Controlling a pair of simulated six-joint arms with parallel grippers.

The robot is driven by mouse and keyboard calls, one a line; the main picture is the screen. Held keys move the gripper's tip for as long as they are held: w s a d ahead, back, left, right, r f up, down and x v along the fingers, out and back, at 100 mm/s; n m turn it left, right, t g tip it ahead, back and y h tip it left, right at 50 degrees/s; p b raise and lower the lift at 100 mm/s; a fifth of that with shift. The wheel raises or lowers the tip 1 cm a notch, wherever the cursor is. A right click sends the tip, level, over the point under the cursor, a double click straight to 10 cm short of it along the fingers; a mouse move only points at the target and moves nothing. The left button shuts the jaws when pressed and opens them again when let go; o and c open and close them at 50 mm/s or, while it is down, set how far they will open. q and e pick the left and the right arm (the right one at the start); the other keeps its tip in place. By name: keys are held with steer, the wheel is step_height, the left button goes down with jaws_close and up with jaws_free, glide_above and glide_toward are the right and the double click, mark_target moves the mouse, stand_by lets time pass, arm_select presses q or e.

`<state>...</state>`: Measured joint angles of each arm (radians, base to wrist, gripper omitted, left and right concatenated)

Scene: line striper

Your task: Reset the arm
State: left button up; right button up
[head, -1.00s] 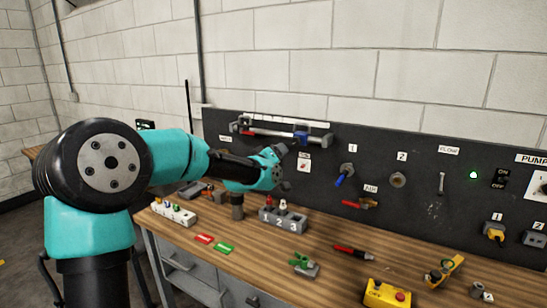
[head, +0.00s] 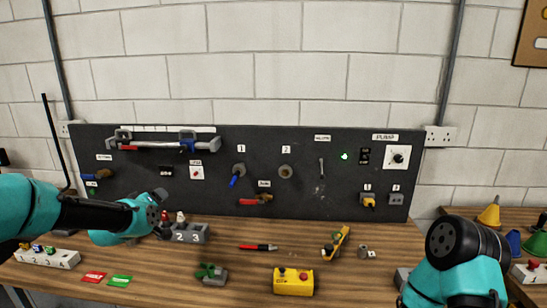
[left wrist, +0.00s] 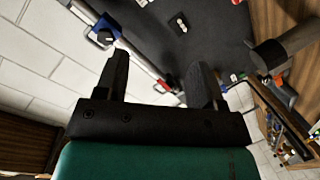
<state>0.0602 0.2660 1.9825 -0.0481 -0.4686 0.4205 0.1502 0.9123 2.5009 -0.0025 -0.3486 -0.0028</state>
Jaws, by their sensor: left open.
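My left arm comes in from the left in the head view. My left gripper (head: 163,213) is in front of the lower left part of the dark panel, close to the numbered grey block (head: 193,236). In the left wrist view the two black fingers (left wrist: 158,82) stand apart with nothing between them. Beyond them is the panel with a clamp bar (left wrist: 135,55) in grey, blue and red. Part of my right arm shows at the lower right of the head view; its gripper is not in view.
The dark panel (head: 300,205) carries valves, switches and the clamp bar (head: 165,145). On the wooden bench are a white numbered block (head: 47,259), red and green tags, a green-handled part (head: 210,273), a red pen (head: 258,248) and a yellow button box (head: 293,283). Cones stand at far right.

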arm_select(q)
steer(key=s+a+f+m+g, duration=0.1)
steer(key=s+f+g, duration=0.3)
steer(key=s+f, duration=0.65)
steer(key=s+f+g, duration=0.3)
steer(key=s+f, duration=0.4)
steer(key=f, duration=0.7)
steer(key=s+d+f+m+g+h, duration=0.1)
steer(key=s+d+f+g, duration=0.1)
steer(key=s+d+f, duration=0.2)
steer(key=s+d+f+m+g+h, duration=0.1)
steer(key=s+d+f, duration=0.4)
steer(key=f, duration=0.6)
steer(key=s+d+f+m+g+h, duration=0.1)
steer(key=s+d+f+m+g, duration=0.2)
steer(key=d+f, duration=0.4)
steer(key=shift+s+d+f+g, duration=0.35)
steer(key=shift+s+g, duration=0.5)
steer(key=shift+g, duration=0.05)
